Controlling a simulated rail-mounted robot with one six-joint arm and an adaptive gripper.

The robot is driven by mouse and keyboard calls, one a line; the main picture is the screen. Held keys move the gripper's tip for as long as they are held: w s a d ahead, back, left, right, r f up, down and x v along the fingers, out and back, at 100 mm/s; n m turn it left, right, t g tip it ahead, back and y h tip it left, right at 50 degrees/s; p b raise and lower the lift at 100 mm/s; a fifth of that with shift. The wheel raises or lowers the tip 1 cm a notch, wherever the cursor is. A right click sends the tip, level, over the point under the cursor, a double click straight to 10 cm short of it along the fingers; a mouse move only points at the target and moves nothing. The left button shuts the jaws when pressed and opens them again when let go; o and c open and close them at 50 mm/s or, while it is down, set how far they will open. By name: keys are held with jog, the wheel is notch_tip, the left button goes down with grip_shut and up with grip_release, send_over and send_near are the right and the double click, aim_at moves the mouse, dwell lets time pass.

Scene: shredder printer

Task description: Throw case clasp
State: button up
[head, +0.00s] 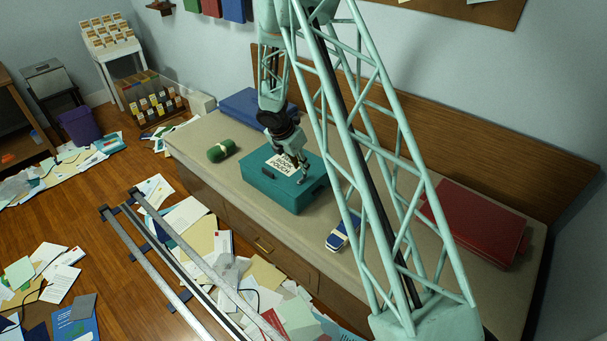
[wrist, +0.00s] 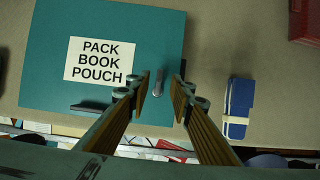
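The teal case (head: 284,198) lies shut on the bench, with a white label (head: 283,165) on its lid reading "PACK BOOK POUCH". It also fills the left of the wrist view (wrist: 55,25). A small grey clasp (wrist: 158,80) shows near the lid's right front part. A dark handle (wrist: 90,107) is at the case's front edge. My gripper (wrist: 161,84) is open above the case, its fingers on either side of the clasp with gaps showing. In the head view my gripper (head: 301,172) is over the lid's right part. Whether it touches the lid is unclear.
A blue-and-white bundle (head: 343,231) lies right of the case, and a green roll (head: 223,151) lies left. A blue case (head: 250,106) lies behind, and a red case (head: 475,222) at the bench's right. Papers (head: 185,218) litter the floor around rails.

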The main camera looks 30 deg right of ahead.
jog(key=shift+b+x, duration=0.55)
jog(key=shift+x, duration=2)
jog(key=shift+c, duration=0.2)
grip_shut()
